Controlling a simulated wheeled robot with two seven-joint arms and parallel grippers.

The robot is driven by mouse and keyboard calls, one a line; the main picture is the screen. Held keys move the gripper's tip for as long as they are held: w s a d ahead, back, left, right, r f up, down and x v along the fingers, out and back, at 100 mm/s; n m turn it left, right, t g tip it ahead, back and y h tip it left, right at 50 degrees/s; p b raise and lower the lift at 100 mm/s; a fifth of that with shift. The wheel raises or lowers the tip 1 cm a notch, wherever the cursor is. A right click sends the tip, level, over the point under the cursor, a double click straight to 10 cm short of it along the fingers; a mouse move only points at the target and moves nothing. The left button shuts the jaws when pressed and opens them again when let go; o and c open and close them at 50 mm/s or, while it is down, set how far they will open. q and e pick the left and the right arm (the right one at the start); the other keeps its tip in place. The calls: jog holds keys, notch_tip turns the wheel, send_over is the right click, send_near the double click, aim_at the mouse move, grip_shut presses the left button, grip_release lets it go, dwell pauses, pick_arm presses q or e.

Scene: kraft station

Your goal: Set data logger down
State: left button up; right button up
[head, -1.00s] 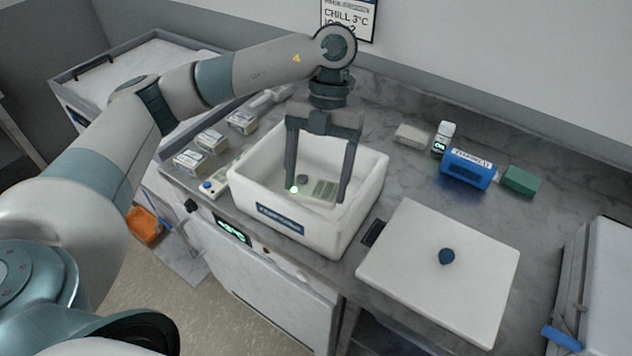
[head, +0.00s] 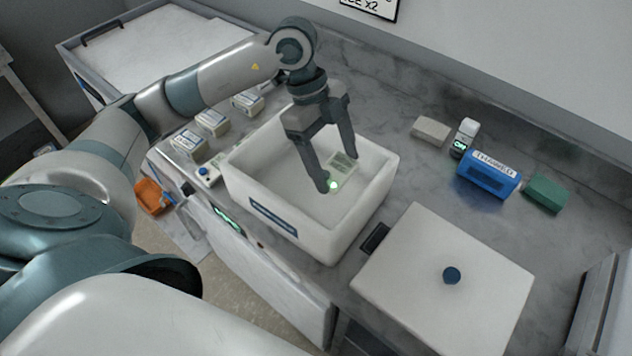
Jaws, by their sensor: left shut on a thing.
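The data logger (head: 344,169), a small pale device with a greenish panel and a lit green spot, is inside the white open box (head: 258,212). My left gripper (head: 338,170) reaches down into the box from above. Its two fingers are shut on the logger, one at each end. Whether the logger touches the box floor I cannot tell. The finger nearest the camera covers part of it. My right gripper is not in view.
A white lid (head: 430,300) with a dark knob lies right of the box. Several small cartons (head: 212,122) stand left of it. A blue holder (head: 488,174), a white bottle (head: 465,138) and a green block (head: 546,192) stand at the back right.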

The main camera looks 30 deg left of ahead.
pick_arm(q)
jog(key=shift+s+r, duration=0.1)
jog(key=shift+s, duration=0.1)
jog(key=p, duration=0.2)
send_over(338, 206)
jog(key=a, duration=0.2)
notch_tip(338, 206, down, 5)
jog(key=shift+d+f, duration=0.1)
jog(key=shift+d, duration=0.05)
jog(key=shift+f, duration=0.55)
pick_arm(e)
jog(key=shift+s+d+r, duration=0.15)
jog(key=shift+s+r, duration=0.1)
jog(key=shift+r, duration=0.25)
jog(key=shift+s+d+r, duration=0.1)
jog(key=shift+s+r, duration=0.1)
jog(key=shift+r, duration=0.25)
pick_arm(q)
jog(key=shift+f, duration=0.15)
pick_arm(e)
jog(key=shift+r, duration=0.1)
pick_arm(q)
notch_tip(338, 206, down, 2)
jog(key=shift+f+p, duration=0.25)
jog(key=shift+p, duration=0.35)
jog(key=shift+f, duration=0.5)
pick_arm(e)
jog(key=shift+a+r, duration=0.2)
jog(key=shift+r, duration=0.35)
